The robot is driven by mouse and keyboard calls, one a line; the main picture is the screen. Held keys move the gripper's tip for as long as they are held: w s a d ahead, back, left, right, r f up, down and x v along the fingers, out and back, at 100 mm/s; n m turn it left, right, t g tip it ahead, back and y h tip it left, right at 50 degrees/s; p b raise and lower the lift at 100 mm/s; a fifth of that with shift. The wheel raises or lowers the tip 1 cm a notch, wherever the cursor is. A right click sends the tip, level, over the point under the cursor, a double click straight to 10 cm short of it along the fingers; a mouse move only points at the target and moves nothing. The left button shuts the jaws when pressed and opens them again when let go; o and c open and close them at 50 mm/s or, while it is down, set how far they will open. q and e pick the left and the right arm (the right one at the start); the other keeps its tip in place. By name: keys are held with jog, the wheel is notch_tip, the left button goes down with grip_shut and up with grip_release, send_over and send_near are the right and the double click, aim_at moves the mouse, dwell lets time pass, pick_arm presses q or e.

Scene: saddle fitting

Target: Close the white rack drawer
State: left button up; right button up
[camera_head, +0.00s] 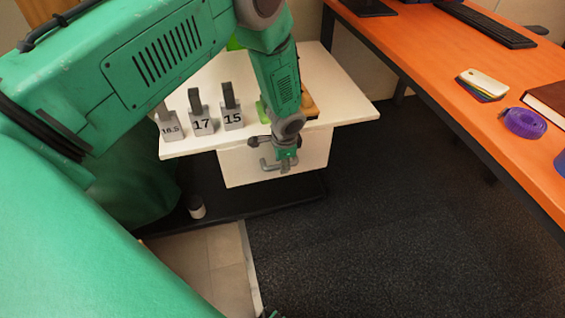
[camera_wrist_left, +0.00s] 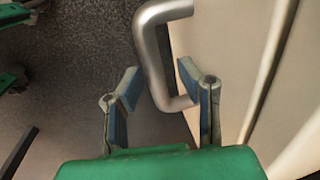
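The white rack (camera_head: 345,95) stands ahead. Its white drawer front (camera_head: 240,168) shows below the rack top; how far the drawer is out I cannot tell. A grey metal handle (camera_head: 268,165) is on the drawer front. My left gripper (camera_head: 284,152) is at the handle, which partly hides it in the head view.
Grey tags marked 16.5, 17 and 15 (camera_head: 233,118) stand on the rack top. An orange desk (camera_head: 440,60) with a purple tape roll (camera_head: 525,122) runs along the right. A small white cup (camera_head: 196,208) stands low at the left. Dark floor (camera_head: 390,230) is clear.

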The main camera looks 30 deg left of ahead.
pick_arm(q)
notch_tip(320, 180, up, 12)
jog(key=s+d, duration=0.1)
jog(key=shift+s+d+f, duration=0.15)
jog(key=shift+s+d, duration=0.05)
jog(key=shift+d, duration=0.1)
dwell(0.4)
jog(key=s+d+f+n+h+p, duration=0.1)
jog(key=s+d+f+n+p, duration=0.15)
jog(key=s, duration=0.55)
jog(key=s+d+f+n+h+p, duration=0.15)
jog(key=s+f, duration=0.25)
jog(key=s, duration=0.4)
jog(key=s+r+n+p, duration=0.2)
jog(key=s+n+p, duration=0.1)
jog(key=s, duration=1.2)
jog(key=shift+s+d+r+g+y, duration=0.15)
jog(key=shift+d+g+y, duration=0.1)
jog(key=shift+g+y, duration=0.2)
